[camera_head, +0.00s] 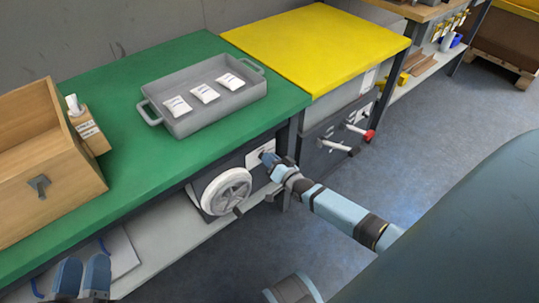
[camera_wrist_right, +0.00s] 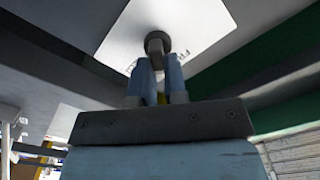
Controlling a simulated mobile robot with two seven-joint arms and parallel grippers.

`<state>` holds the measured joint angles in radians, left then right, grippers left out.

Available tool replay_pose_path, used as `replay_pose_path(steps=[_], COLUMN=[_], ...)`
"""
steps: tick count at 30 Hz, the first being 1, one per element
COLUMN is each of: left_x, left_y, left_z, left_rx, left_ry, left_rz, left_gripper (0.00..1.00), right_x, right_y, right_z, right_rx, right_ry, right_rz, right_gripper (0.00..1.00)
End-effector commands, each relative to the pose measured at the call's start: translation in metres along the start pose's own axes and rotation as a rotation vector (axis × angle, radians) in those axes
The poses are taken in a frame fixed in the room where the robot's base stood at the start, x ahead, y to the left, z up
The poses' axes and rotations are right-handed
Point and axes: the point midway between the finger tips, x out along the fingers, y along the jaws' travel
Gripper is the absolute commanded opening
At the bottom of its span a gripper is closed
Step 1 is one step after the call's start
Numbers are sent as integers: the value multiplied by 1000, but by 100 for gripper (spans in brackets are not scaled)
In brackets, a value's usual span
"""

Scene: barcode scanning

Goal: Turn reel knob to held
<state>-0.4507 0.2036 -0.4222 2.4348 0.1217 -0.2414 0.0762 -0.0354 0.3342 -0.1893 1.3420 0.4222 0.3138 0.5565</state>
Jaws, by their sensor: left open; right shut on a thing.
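The reel knob (camera_wrist_right: 155,42) is a small dark round knob with a short bar, on a white labelled plate (camera_wrist_right: 120,42) that also shows on the dark panel under the green bench in the head view (camera_head: 255,157). My right gripper (camera_wrist_right: 158,68) is at the knob, its two blue fingers shut on it. In the head view the right gripper (camera_head: 269,158) hides most of the knob. My left gripper (camera_head: 83,267) is open and empty at the bottom left, away from the knob.
A white handwheel (camera_head: 227,191) with a crank stands just left of the knob plate. White levers, one with a red end (camera_head: 368,134), stick out on the right. A grey tray (camera_head: 220,119) with white packets (camera_head: 205,93) and a wooden box (camera_head: 40,160) sit on the green bench.

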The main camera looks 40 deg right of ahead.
Motion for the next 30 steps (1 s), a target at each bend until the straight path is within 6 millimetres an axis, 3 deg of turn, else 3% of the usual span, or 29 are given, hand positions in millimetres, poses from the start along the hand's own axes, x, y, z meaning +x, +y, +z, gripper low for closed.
replay_pose_path(steps=[11, 30], left_x=[0, -1], left_y=[1, -1], left_z=[-6, 12], left_rx=[1, -5], left_ry=[21, -38], left_rz=[-1, 2], left_gripper=[43, 43], right_x=[0, 0], right_y=[5, 10], right_z=[1, 6], right_rx=[354, 852], right_ry=[-1, -1], right_rz=[-1, 0], right_gripper=[0, 0])
